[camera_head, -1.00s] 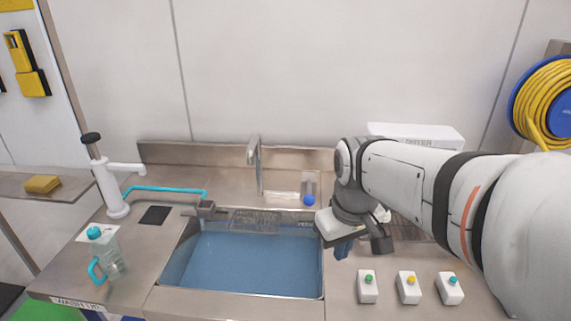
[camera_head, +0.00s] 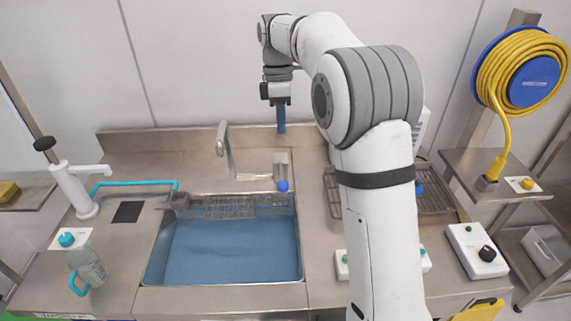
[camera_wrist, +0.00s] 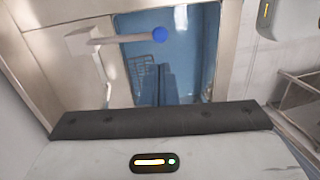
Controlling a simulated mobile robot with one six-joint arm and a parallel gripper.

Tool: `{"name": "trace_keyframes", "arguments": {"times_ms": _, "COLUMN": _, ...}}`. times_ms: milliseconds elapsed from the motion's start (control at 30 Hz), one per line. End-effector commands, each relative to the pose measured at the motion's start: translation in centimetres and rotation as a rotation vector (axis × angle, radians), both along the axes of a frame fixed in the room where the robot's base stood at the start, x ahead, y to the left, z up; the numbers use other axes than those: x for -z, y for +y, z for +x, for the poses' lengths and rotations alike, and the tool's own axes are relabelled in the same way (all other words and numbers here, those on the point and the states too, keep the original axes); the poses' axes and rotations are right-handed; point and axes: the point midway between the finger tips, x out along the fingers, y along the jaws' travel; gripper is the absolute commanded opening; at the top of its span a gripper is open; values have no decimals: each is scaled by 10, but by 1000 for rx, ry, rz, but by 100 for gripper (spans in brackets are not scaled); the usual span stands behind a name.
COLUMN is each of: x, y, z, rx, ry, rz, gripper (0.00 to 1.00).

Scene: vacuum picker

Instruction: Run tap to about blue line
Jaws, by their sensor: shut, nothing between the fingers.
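The metal tap (camera_head: 225,146) stands at the back of the sink (camera_head: 295,265). Its spout is over the basin's rear. A lever with a blue ball end (camera_head: 283,185) sits right of it. The blue ball also shows in the wrist view (camera_wrist: 160,34). The basin looks blue inside; I cannot tell how much is water, and I make out no separate blue line. My gripper (camera_head: 281,131) is shut and empty, its blue fingers pointing down behind and above the lever. In the wrist view its fingers (camera_wrist: 165,85) are together, with the ball above them in the picture.
A white hand pump (camera_head: 75,187) with a cyan hose and a clear jug (camera_head: 89,268) with a cyan handle stand left of the sink. A wire rack (camera_head: 435,202) is to the right. A yellow hose reel (camera_head: 520,73) hangs at far right. My arm hides part of the right counter.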

Motion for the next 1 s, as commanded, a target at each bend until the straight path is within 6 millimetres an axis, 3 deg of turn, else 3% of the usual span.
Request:
{"name": "trace_keyframes", "arguments": {"times_ms": 400, "x": 1, "y": 13, "z": 0, "rx": -39, "ry": 6, "rz": 2, "gripper": 0}}
{"name": "trace_keyframes", "arguments": {"times_ms": 567, "x": 11, "y": 13, "z": -3, "rx": -40, "ry": 8, "rz": 1, "gripper": 0}}
{"name": "trace_keyframes", "arguments": {"times_ms": 1000, "x": 97, "y": 10, "z": -21, "rx": -41, "ry": 10, "rz": 1, "gripper": 0}}
